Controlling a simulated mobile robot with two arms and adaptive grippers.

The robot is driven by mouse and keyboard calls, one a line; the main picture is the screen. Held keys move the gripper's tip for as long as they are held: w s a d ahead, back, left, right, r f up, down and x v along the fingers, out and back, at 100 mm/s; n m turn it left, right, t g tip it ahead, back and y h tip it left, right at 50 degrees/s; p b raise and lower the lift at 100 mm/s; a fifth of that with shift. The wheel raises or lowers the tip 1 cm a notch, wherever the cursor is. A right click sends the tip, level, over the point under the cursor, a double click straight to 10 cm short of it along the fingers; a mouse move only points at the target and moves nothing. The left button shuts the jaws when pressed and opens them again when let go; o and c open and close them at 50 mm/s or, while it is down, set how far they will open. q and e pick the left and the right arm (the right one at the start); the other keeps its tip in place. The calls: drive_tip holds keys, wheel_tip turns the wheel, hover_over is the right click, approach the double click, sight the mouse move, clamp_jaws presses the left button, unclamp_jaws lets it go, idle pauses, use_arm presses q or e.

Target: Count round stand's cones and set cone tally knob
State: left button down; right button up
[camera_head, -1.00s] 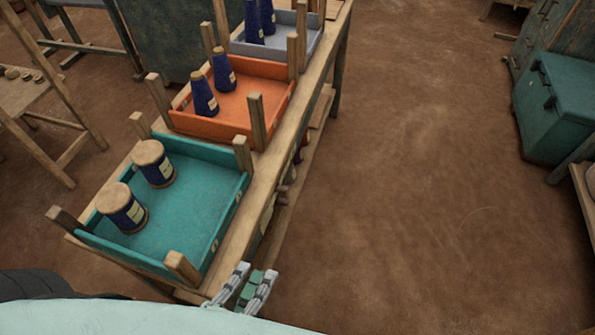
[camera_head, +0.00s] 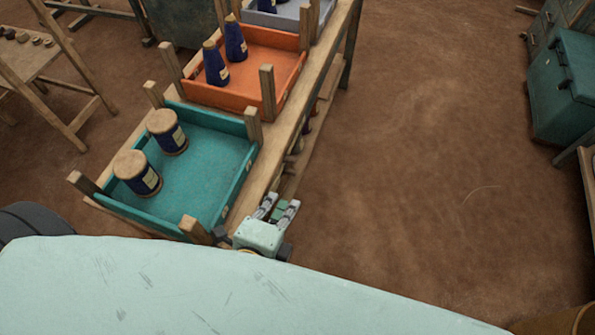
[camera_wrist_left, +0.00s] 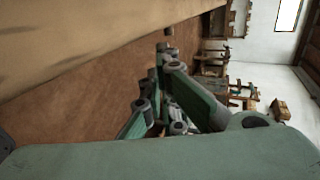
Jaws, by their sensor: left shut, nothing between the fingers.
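My left gripper (camera_head: 281,208) is shut and empty in the head view, low beside the right edge of the wooden table. In the left wrist view its green-and-grey fingers (camera_wrist_left: 165,100) show, with brown floor beyond. Small rounded things (camera_head: 297,146) stick out along the table's right side; I cannot tell if one is the cone tally knob. Two dark blue cones (camera_head: 217,66) stand in an orange tray (camera_head: 276,58) on the table. More blue cones stand in a grey tray (camera_head: 300,17), cut by the top edge. I see no round stand. My right gripper is out of view.
A teal tray (camera_head: 215,165) with two wood-topped blue spools (camera_head: 138,173) is nearest on the table, with wooden posts at its corners. A teal chest (camera_head: 563,90) stands at right. A small wooden stand (camera_head: 40,65) is at upper left. The floor (camera_head: 420,150) right of the table is open.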

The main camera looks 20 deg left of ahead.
use_arm(q)
drive_tip(key=p, duration=0.1)
approach(290, 160)
drive_tip(key=w+d+f, duration=0.3)
drive_tip(key=w+f, duration=0.1)
drive_tip(key=w, duration=0.1)
drive_tip(key=shift+d, duration=0.3)
drive_tip(key=shift+w+f, duration=0.1)
drive_tip(key=shift+w, duration=0.05)
